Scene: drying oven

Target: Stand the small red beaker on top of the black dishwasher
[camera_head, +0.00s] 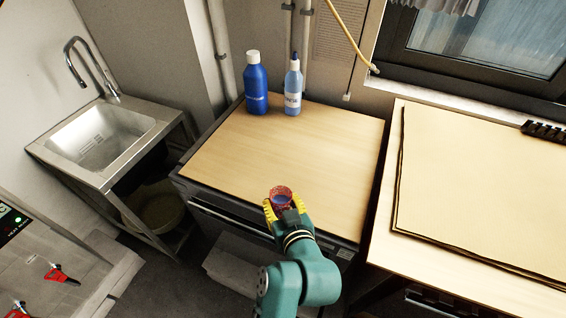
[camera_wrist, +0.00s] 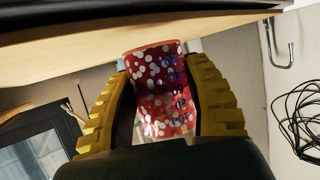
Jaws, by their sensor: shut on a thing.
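The small red beaker (camera_head: 281,194) is held between the yellow fingers of my gripper (camera_head: 284,206) at the front edge of the black dishwasher (camera_head: 228,212). In the wrist view the beaker (camera_wrist: 160,85) is red with white spots and blue markings, with one finger on each side. The dishwasher has a light wooden top (camera_head: 300,150) and a dark front. The beaker overlaps the near part of this top in the head view; I cannot tell whether it touches it. The lower part of the beaker is hidden by my gripper in the head view.
The middle and right are clear. A sink (camera_head: 100,140) is at left, a wooden-topped counter (camera_head: 388,215) at right.

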